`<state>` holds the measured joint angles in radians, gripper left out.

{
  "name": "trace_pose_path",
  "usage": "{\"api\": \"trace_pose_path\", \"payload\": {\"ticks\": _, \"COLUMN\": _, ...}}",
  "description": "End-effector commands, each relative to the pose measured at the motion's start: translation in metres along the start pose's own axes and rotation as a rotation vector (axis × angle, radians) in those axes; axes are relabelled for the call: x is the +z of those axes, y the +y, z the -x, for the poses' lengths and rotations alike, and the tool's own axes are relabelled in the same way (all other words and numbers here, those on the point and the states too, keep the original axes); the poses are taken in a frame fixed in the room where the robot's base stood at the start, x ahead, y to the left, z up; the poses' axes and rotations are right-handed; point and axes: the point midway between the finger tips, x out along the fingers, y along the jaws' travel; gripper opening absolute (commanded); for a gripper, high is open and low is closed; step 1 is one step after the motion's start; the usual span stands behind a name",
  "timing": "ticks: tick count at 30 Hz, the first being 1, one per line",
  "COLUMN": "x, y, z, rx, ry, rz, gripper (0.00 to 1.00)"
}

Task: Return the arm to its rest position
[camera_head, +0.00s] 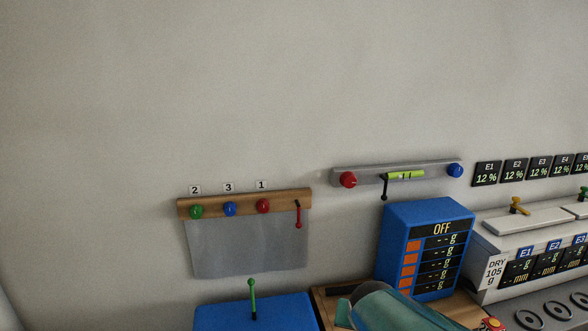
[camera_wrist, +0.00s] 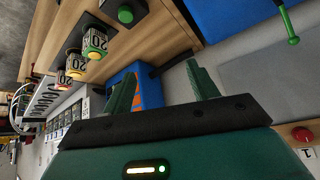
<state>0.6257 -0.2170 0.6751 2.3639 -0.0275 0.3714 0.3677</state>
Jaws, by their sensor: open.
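My gripper (camera_wrist: 160,72) shows in the wrist view with its two green fingers wide apart and nothing between them. Beyond the fingers are a wooden bench top (camera_wrist: 150,45) and a blue unit with orange buttons (camera_wrist: 150,88), partly hidden by the left finger. In the head view, a teal part of my arm shows at the bottom edge, in front of the wooden bench and below the blue display unit (camera_head: 425,215) reading OFF. The fingers cannot be made out clearly there.
A wooden rail (camera_head: 285,197) with coloured knobs and a red lever hangs on the wall above a grey sheet (camera_head: 250,250). A blue box (camera_head: 280,315) with a green lever (camera_head: 252,300) stands below. Grey machines (camera_head: 530,235) crowd the right. The upper wall is bare.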

Motion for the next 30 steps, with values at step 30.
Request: {"api": "trace_pose_path", "payload": {"ticks": 30, "x": 0.083, "y": 0.053, "z": 0.159, "rx": -0.091, "ry": -0.106, "rz": 0.242, "gripper": 0.59}}
